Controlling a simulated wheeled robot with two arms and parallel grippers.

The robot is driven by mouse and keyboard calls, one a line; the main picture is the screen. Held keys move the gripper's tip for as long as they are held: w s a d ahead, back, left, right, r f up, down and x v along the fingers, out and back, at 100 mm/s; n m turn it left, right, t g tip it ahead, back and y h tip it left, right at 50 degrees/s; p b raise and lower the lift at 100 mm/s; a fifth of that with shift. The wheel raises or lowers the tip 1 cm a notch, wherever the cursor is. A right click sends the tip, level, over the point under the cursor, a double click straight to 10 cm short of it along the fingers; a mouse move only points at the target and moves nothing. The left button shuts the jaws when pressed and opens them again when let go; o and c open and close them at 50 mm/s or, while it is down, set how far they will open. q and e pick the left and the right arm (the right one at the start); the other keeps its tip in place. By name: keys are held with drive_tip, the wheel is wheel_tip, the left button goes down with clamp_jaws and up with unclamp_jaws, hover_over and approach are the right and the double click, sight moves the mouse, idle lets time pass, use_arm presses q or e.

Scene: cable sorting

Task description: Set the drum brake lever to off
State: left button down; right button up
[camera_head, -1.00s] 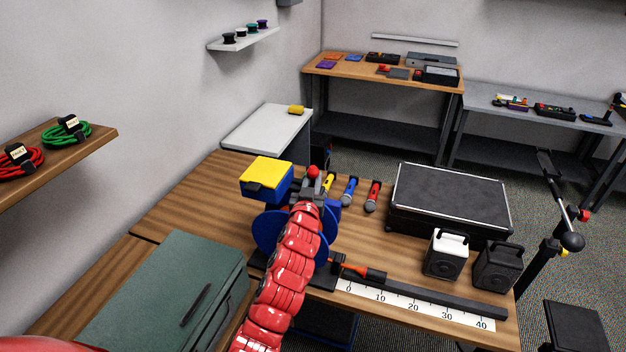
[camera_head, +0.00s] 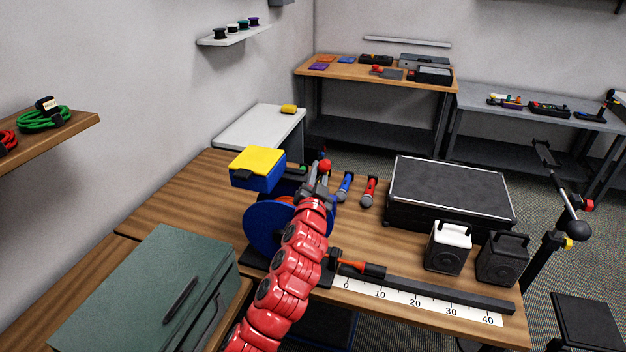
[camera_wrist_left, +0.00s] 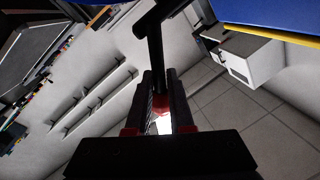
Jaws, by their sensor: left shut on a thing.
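The blue cable drum (camera_head: 262,228) stands on the wooden table, partly hidden behind my red left arm. A lever with a red ball knob (camera_head: 325,165) rises at the drum's upper right. My left gripper (camera_head: 319,180) is at this lever, just below the knob, and shut on it. In the left wrist view, the dark fingers (camera_wrist_left: 162,92) close around a part with some red (camera_wrist_left: 167,104), and a black bar (camera_wrist_left: 156,45) extends beyond them. The lever's base and any off marking are hidden. My right gripper is not in view.
A blue box with a yellow lid (camera_head: 257,170) stands close left of the lever. Microphones (camera_head: 369,190) and a black case (camera_head: 450,190) lie to the right. A ruler strip (camera_head: 420,300) runs along the front. A green case (camera_head: 150,285) is at lower left.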

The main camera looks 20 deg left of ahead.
use_arm(q)
drive_tip(key=shift+d+f+m+t+h+b, duration=0.25)
drive_tip(key=shift+d+m+b, duration=0.2)
drive_tip(key=shift+m, duration=0.6)
drive_tip(key=shift+d+f+m+t+h+b, duration=0.15)
drive_tip(key=shift+d+f+m+b, duration=0.3)
drive_tip(key=shift+m, duration=0.65)
drive_tip(key=shift+d+f+m+t+h+b, duration=0.1)
drive_tip(key=shift+d+f+m+h+b, duration=0.15)
drive_tip(key=shift+m+b, duration=0.55)
drive_tip(key=shift+d+f+m, duration=0.1)
drive_tip(key=shift+m, duration=0.25)
drive_tip(key=c, duration=1.2)
unclamp_jaws()
drive_tip(key=o, duration=0.4)
drive_tip(key=shift+d, duration=0.1)
drive_tip(key=shift+s+f, duration=0.1)
drive_tip(key=shift+s, duration=0.05)
